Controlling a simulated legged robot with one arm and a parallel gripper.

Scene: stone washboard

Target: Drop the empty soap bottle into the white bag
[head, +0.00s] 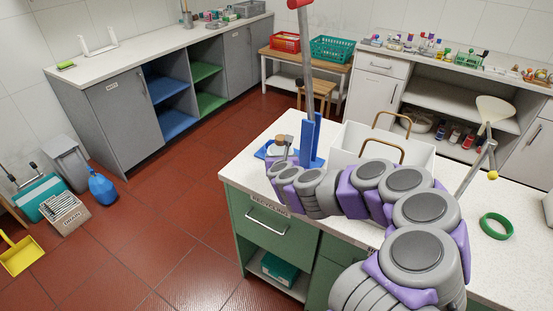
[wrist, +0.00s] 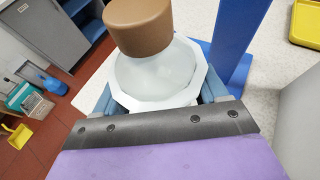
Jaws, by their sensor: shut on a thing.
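The soap bottle (wrist: 155,72) has a pale translucent body and a brown cap (wrist: 138,25). In the wrist view it sits between the blue fingers of my gripper (wrist: 158,96), which is shut on it. In the head view my gripper (head: 277,153) is at the counter's left end, with the bottle small and partly hidden there. The white bag (head: 347,140), with two brown handles, stands upright on the counter to the right of my gripper, behind my arm. My arm hides its lower front, and I cannot see its inside bottom.
A blue stand (head: 310,138) with a tall red-topped pole rises between my gripper and the bag. A green ring (head: 496,226) lies on the white counter (head: 245,168) at right. A blue jug (head: 102,187) and a dustpan stand on the red floor.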

